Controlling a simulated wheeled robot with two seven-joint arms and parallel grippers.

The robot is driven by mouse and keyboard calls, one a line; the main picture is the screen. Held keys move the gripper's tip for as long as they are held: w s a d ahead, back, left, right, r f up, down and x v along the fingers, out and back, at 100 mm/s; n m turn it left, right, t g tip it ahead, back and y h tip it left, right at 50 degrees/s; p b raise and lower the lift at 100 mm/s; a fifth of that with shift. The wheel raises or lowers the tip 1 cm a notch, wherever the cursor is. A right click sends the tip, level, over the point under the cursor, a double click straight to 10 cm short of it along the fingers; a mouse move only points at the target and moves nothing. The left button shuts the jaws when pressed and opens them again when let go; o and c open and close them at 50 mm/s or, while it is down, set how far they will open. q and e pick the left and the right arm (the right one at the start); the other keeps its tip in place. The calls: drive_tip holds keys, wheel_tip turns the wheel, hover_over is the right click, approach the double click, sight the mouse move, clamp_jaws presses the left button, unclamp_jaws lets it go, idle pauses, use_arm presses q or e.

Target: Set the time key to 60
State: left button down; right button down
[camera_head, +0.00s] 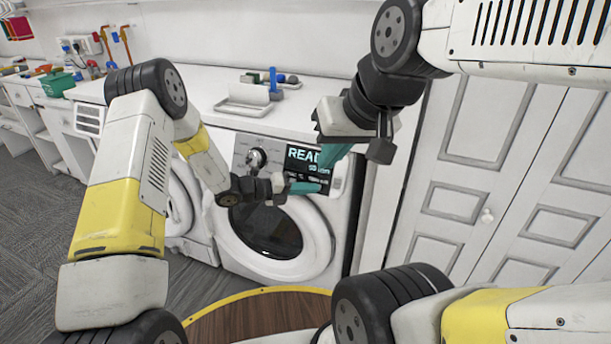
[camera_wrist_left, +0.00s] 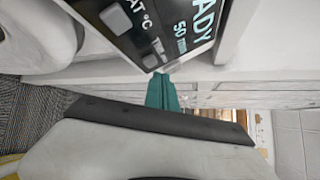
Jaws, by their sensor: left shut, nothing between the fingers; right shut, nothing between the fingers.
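The white washing machine (camera_head: 325,225) has a dark control panel (camera_head: 296,160) that reads "READY" in cyan, partly covered by my right gripper in the head view. In the left wrist view the panel (camera_wrist_left: 180,30) appears turned sideways and shows "50 min". One grey key (camera_wrist_left: 115,20) lies by a "°C" label; another grey key (camera_wrist_left: 150,61) lies by a partly readable label, apparently the time key. My left gripper (camera_head: 305,187) is shut and empty at the panel's lower edge; its teal fingers (camera_wrist_left: 162,92) point at that key's area. Contact cannot be told. My right gripper (camera_head: 330,156) is shut and empty before the panel's right part.
A round dial (camera_head: 257,158) is left of the panel. The machine's round door (camera_head: 318,240) is below. White cupboard doors (camera_head: 455,170) stand at right. Another front-loading machine (camera_head: 178,205) is at left.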

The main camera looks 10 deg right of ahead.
use_arm(q)
drive_tip(key=shift+s+a+r, duration=0.4)
drive_tip(key=shift+s, duration=0.25)
drive_tip(key=shift+s+a+r, duration=0.35)
drive_tip(key=shift+s+a, duration=0.05)
drive_tip(key=shift+s, duration=0.2)
drive_tip(key=shift+s+a+r, duration=0.4)
drive_tip(key=shift+s, duration=0.25)
idle(1.9)
